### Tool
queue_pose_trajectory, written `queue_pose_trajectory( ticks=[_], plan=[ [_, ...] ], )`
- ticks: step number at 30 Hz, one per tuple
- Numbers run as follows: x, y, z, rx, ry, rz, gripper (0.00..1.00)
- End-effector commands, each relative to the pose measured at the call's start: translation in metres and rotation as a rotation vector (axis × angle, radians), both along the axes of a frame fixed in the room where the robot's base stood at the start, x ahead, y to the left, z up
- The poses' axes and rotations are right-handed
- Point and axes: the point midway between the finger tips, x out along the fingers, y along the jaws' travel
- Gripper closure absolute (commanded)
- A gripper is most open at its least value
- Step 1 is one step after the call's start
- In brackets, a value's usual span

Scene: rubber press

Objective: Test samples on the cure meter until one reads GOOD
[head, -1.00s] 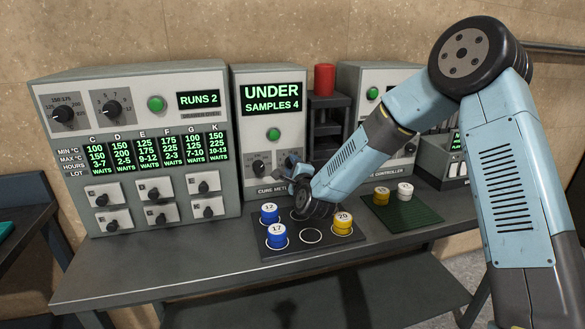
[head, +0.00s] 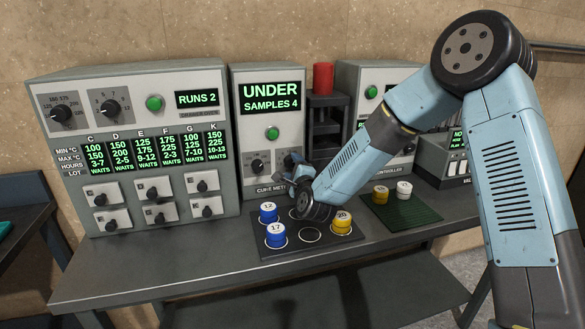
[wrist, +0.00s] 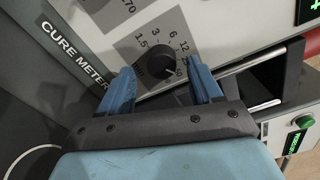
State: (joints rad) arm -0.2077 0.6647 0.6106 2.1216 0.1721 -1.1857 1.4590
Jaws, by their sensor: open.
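The cure meter (head: 270,105) stands at the back middle. Its screen (head: 269,97) reads UNDER, SAMPLES 4, with a green button (head: 272,133) below and two knobs low on its face. My gripper (wrist: 168,85) is open in the wrist view, its blue fingers on either side of the meter's right knob (wrist: 161,60). Whether they touch it I cannot tell. On the dark sample tray (head: 268,247) are blue samples marked 12 (head: 268,212) and 17 (head: 276,235) and a yellow one marked 20 (head: 342,222). One front ring is empty; my wrist hides part of the back row.
A large panel (head: 70,142) with dials and waiting lots stands left, reading RUNS 2. A red cylinder (head: 323,77) tops a dark rack. A green mat (head: 420,214) at right holds a yellow and a white sample. The table's front left is clear.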

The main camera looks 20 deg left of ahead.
Motion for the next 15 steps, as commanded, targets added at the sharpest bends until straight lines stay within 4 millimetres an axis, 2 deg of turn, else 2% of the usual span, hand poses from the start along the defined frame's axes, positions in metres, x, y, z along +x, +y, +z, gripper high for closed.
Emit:
queue_pose_trajectory(
  ticks=[15],
  plan=[
    [-0.083,-0.051,-0.001,-0.002,0.001,0.0,0.36]
  ],
)
